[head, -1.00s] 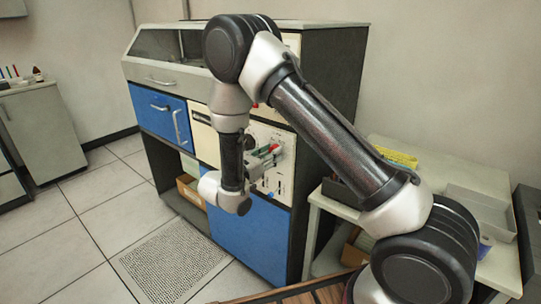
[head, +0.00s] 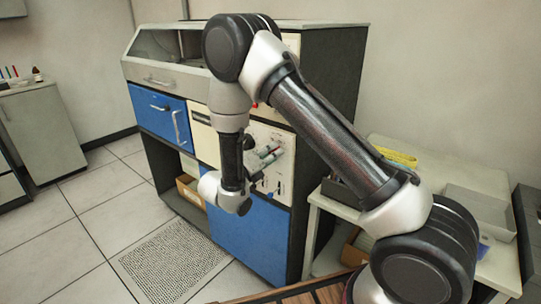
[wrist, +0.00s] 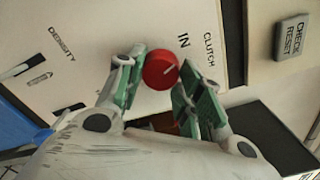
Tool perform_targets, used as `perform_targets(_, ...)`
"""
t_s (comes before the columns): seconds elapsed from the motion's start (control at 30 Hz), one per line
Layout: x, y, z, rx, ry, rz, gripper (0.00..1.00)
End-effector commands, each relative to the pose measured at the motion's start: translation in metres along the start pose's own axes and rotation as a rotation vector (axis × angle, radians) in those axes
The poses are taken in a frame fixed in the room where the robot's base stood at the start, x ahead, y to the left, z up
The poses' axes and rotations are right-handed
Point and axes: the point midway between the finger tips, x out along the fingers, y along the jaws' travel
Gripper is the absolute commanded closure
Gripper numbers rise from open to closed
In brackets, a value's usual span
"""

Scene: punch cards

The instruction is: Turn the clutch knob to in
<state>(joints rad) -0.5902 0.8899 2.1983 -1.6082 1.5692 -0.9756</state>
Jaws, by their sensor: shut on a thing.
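In the head view my gripper (head: 262,168) is at the front panel (head: 284,172) of the machine, and the knob is hard to make out there behind my arm.
A density label with dark switches (wrist: 40,62) is left of the knob in the wrist view. A grey check reset button (wrist: 291,37) is at the right. A side table (head: 440,165) with trays stands right of the machine. The floor at left is clear.

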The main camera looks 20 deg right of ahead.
Motion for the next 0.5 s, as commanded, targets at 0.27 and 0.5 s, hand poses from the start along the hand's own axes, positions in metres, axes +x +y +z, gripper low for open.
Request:
perform_targets(0.27, -0.0007, 0.0007, 0.0006, -0.109, -0.002, 0.003, 0.88)
perform_targets(0.5, -0.0008, 0.0008, 0.0006, -0.140, -0.002, 0.003, 0.88)
